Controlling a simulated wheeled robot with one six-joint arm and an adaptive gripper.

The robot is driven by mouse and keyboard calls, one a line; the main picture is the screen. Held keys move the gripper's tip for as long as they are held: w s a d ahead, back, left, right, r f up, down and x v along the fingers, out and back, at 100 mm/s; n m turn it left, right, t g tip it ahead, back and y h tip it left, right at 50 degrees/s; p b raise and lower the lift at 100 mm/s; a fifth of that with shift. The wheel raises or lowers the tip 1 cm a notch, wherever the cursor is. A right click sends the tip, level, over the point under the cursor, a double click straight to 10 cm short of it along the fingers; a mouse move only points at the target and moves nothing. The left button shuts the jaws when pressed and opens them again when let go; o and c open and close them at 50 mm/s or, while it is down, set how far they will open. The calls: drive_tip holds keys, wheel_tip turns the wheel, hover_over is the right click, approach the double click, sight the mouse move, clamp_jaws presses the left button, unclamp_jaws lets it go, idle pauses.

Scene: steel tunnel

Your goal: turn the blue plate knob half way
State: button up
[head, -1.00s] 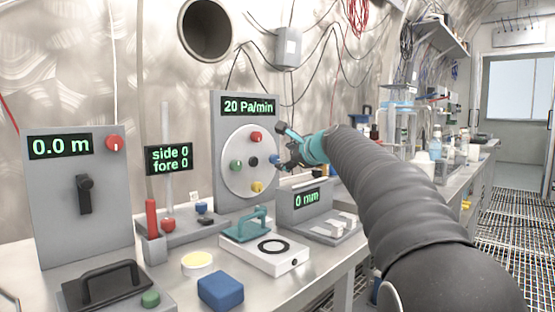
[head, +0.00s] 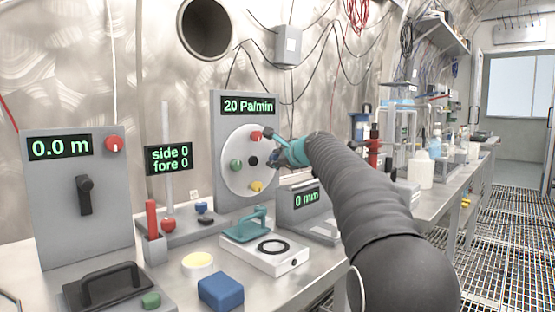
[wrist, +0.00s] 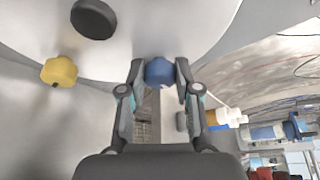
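The round pale plate (head: 236,175) stands upright on a grey panel that reads 20 Pa/min. It carries a red knob (head: 256,135) at the top, a green knob (head: 236,165) at left, a yellow knob (head: 257,187) at the bottom and a black hub (head: 252,161). The blue knob (wrist: 159,71) sits between my fingertips in the wrist view. My gripper (wrist: 160,75) is open around it, with a narrow gap seeming to show on each side. In the head view my gripper (head: 280,151) is at the plate's right edge and partly hides that area.
Below the plate are a teal-handled block (head: 247,225), a white box with a ring (head: 266,250) and a grey 0 mm unit (head: 305,205). A blue block (head: 221,291) lies at the bench front. Bottles and glassware stand along the bench at right.

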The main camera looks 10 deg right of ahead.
clamp_jaws()
drive_tip(key=shift+r+p, duration=0.3)
drive_tip(key=shift+p, duration=0.75)
drive_tip(key=shift+m+p, duration=0.5)
drive_tip(key=shift+p, duration=0.2)
drive_tip(key=shift+f, duration=0.2)
drive_tip(key=o, duration=0.9)
unclamp_jaws()
drive_tip(key=v, duration=1.2)
drive_tip(key=shift+w+d+r, duration=0.15)
drive_tip(key=shift+d, duration=0.1)
drive_tip(key=shift+d, duration=0.1)
